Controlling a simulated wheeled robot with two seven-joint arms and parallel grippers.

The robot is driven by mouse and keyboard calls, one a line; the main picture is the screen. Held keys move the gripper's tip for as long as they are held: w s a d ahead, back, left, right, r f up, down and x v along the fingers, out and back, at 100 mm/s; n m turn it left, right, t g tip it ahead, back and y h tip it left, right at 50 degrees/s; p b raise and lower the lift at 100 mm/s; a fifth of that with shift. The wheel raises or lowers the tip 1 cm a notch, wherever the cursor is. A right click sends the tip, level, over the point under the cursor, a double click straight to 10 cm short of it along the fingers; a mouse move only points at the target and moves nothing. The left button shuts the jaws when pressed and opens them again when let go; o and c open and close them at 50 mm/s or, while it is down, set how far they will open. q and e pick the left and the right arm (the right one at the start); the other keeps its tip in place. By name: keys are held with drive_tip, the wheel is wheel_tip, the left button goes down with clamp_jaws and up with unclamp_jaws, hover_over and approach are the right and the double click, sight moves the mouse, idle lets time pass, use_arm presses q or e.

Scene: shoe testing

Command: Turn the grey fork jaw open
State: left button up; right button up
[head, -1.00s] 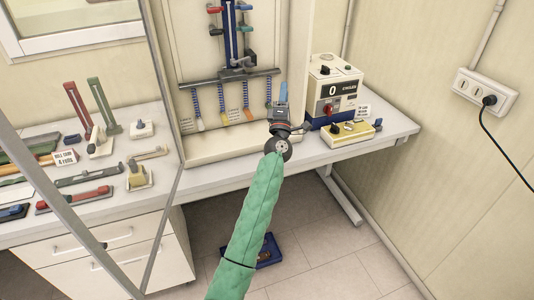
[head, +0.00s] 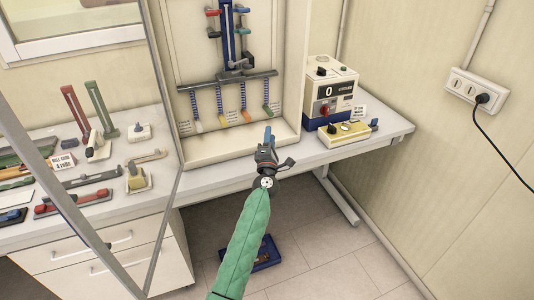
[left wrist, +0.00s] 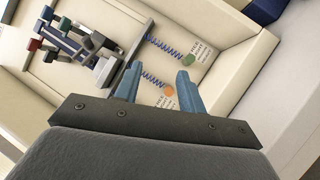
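A grey clamp-like block (head: 241,67) sits low on the blue column (head: 228,35) inside the open cabinet, above a grey crossbar; I take it for the fork jaw, but its opening is too small to tell. In the left wrist view the grey block (left wrist: 106,67) is at upper left, beyond the fingers. My left gripper (head: 268,132) is in front of the cabinet's lower right edge, below and apart from the block. Its two blue fingers (left wrist: 158,82) stand apart with nothing between them. My right gripper is not in view.
Several blue springs with coloured ends hang from the crossbar (head: 228,80). Red and green levers (head: 213,33) flank the column. A cycle counter (head: 333,90) and yellow control box (head: 347,133) stand right of the cabinet. Tools cover the bench at left. A blue tray (head: 262,255) lies on the floor.

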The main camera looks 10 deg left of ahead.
use_arm(q)
drive_tip(key=shift+g, duration=0.3)
drive_tip(key=shift+s+a+f, duration=0.1)
drive_tip(key=shift+s+f, duration=0.25)
drive_tip(key=shift+f, duration=0.45)
drive_tip(key=shift+s+f, duration=0.35)
drive_tip(key=shift+f, duration=0.45)
drive_tip(key=shift+s+a+f, duration=0.1)
drive_tip(key=shift+s+f, duration=0.25)
drive_tip(key=shift+f, duration=0.45)
